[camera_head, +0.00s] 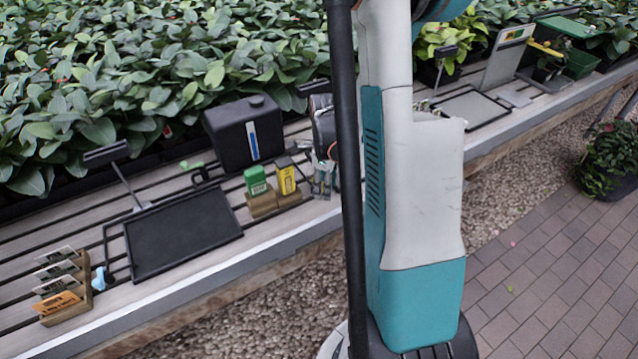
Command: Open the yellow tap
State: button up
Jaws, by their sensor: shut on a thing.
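I cannot make out the yellow tap for sure; my own white and teal arm and a dark pole hide the middle of the bench. A small yellow part (546,49) shows far off at the upper right, too small to name. A green-handled tap (192,166) stands near the planting at the back of the bench, left of the black box. A small light-blue part (101,279) is at the left front. My gripper does not show clearly, so its hold is not seen.
The slatted bench (262,238) carries a black tray (182,234), a black box (244,130), a green block (255,181), a yellow block (287,176) and a card holder (62,287). Dense plants line the back. Brick paving (545,275) is open at right.

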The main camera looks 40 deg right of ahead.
jog(key=shift+w+d, duration=0.35)
jog(key=shift+d, duration=0.1)
jog(key=shift+s+a, duration=0.2)
jog(key=shift+a, duration=0.1)
jog(key=shift+r+p, duration=2.3)
jog(key=shift+r, duration=1.25)
jog(key=shift+o, duration=0.4)
jog(key=shift+w, duration=0.1)
